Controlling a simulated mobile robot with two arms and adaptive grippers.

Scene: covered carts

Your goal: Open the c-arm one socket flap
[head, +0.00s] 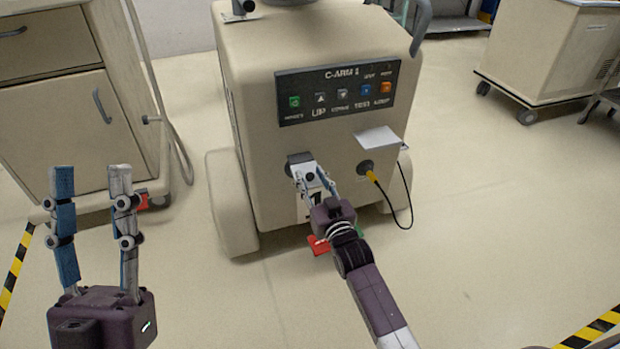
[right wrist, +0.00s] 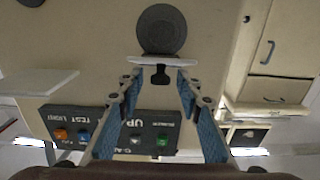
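The beige machine labelled C-ARM 1 (head: 350,150) stands in front of me. Its left socket flap (head: 309,178) is a pale plate with a dark tab, partly hidden by my right gripper. In the right wrist view, which is upside down, the flap (right wrist: 140,60) shows nearly edge-on, standing out from the dark round socket (right wrist: 162,30). My right gripper (right wrist: 160,80) is at the flap, its fingers apart on either side of the dark tab with gaps visible; it also shows in the head view (head: 315,180). My left gripper (head: 91,170) is open and empty, away from the machine.
A second raised white flap (head: 378,138) sits above a socket with a yellow plug (head: 373,177) and hanging black cable. A button panel (head: 338,88) is above. A cabinet (head: 60,100) stands left, another cart (head: 545,50) back right. Floor at right is clear.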

